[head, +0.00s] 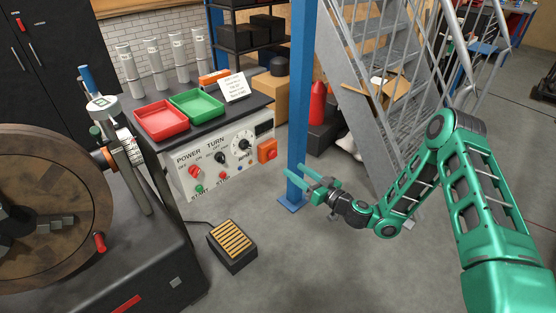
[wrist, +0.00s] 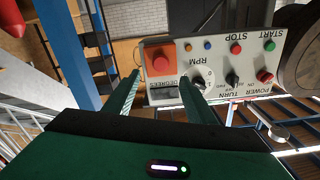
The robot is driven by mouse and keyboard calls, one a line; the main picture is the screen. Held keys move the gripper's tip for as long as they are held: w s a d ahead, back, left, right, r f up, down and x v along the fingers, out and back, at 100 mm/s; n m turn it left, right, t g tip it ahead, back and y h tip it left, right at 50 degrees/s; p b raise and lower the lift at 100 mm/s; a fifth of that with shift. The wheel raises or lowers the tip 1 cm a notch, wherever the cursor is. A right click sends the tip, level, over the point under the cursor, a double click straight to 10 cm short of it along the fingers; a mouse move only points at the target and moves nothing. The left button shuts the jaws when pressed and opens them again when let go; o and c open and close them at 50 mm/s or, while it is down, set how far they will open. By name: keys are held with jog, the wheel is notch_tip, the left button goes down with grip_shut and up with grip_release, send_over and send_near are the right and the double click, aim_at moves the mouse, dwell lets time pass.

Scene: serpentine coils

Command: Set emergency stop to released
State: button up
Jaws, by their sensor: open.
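The emergency stop (head: 267,150) is an orange-red box on the right end of the white control panel (head: 182,178). In the wrist view the emergency stop (wrist: 161,57) appears as an orange square with a round red button, near the panel's left end and upside down. I cannot tell whether the button is pressed in. My gripper (head: 314,180) is open and empty, to the right of the panel in the head view, apart from it. In the wrist view the fingers of my gripper (wrist: 158,85) point toward the panel, with the emergency stop seen between and beyond their tips.
The panel also carries a power switch (head: 195,171), a turn switch (head: 220,158), an RPM dial (head: 243,144) and small buttons. A blue post (head: 299,90) stands close behind my gripper. A foot pedal (head: 232,243) lies on the floor. Red (head: 162,119) and green (head: 197,105) trays sit above the panel.

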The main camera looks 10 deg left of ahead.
aim_at(274, 155)
jog(key=x, duration=1)
jog(key=shift+w+a, duration=0.1)
jog(key=shift+a, duration=0.15)
